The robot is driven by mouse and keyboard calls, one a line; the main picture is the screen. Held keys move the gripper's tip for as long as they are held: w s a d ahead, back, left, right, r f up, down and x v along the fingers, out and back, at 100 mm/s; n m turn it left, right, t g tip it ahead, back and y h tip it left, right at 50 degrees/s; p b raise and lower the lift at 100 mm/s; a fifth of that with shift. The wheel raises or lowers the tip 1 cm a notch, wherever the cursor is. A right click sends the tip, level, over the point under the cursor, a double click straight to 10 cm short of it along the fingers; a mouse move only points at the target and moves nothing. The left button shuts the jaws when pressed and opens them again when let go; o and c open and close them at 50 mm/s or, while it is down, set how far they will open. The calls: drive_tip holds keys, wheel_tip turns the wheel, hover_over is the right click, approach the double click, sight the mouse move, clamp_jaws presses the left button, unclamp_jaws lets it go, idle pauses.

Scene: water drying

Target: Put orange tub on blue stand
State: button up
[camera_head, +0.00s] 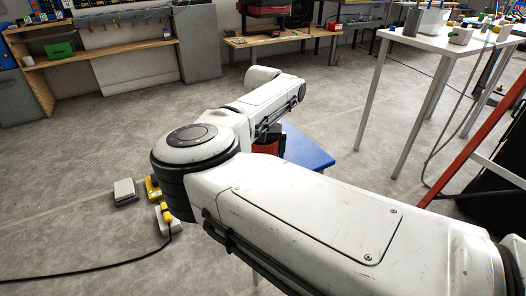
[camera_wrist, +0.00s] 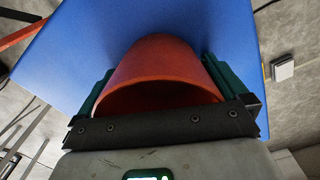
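The orange tub (camera_wrist: 160,60) is between the two green fingers of my gripper (camera_wrist: 159,66) in the wrist view, its open mouth towards the camera. The fingers lie close against both sides of the tub. The blue stand (camera_wrist: 90,35) is a flat blue top behind the tub; I cannot tell whether the tub touches it. In the head view the blue stand (camera_head: 308,153) shows beyond my arm, which hides part of it. A small part of the tub (camera_head: 267,147) shows at the stand's left edge, under my wrist.
A white table (camera_head: 440,42) with small items stands at the right. A wooden workbench (camera_head: 100,50) is at the back left. Small white and yellow devices (camera_head: 153,188) and a black cable (camera_head: 90,268) lie on the floor at the left. A red beam (camera_head: 475,140) is at the right.

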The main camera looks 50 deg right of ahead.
wheel_tip(320, 180, up, 12)
drive_tip(key=p, duration=0.3)
drive_tip(key=shift+r+p, duration=0.15)
drive_tip(key=shift+p, duration=0.2)
